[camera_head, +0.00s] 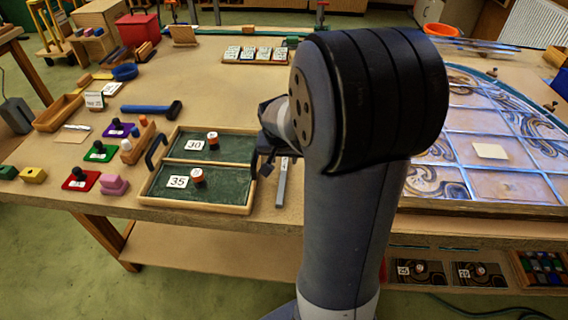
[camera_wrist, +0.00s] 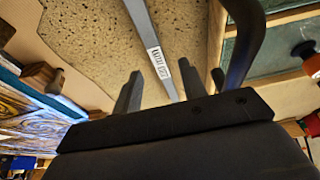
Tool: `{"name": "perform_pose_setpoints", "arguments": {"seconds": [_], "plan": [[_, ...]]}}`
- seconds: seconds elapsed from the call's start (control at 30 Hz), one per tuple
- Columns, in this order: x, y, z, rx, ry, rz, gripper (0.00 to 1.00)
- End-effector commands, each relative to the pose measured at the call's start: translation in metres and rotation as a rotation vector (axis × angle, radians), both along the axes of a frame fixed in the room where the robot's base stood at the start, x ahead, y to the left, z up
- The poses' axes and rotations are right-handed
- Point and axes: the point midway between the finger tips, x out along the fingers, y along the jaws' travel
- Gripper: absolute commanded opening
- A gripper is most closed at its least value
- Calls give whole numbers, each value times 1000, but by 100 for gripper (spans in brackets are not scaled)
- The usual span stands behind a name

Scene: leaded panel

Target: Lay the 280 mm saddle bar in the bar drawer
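A thin grey bar (camera_head: 282,182) lies on the tabletop just right of the green-lined tray. It also shows in the wrist view (camera_wrist: 147,27), with a small white label that I cannot read surely. My gripper (camera_head: 266,165) is over the bar's far part, partly hidden by my arm. In the wrist view its fingers (camera_wrist: 160,80) stand apart on either side of the bar, with gaps visible at both sides. I cannot tell the height above it. Below the tabletop are two labelled compartments (camera_head: 420,284); I cannot tell whether either is the bar drawer.
The green-lined tray (camera_head: 190,205) has compartments marked 30 and 35, each with an orange-and-white piece, and a black handle. A blue hammer (camera_head: 150,108) and small coloured blocks lie left. The leaded panel (camera_head: 505,185) covers the right. The table's front edge is close.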

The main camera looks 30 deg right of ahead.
Motion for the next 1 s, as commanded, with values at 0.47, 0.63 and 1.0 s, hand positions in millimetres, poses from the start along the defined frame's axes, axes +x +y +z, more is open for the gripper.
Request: {"name": "perform_pose_setpoints", "arguments": {"seconds": [0.47, 0.63, 1.0], "plan": [[9, -6, -26, 0, -1, 0, 40], [9, -6, -26, 1, -2, 1, 30], [9, -6, -25, 1, -2, 1, 0]]}}
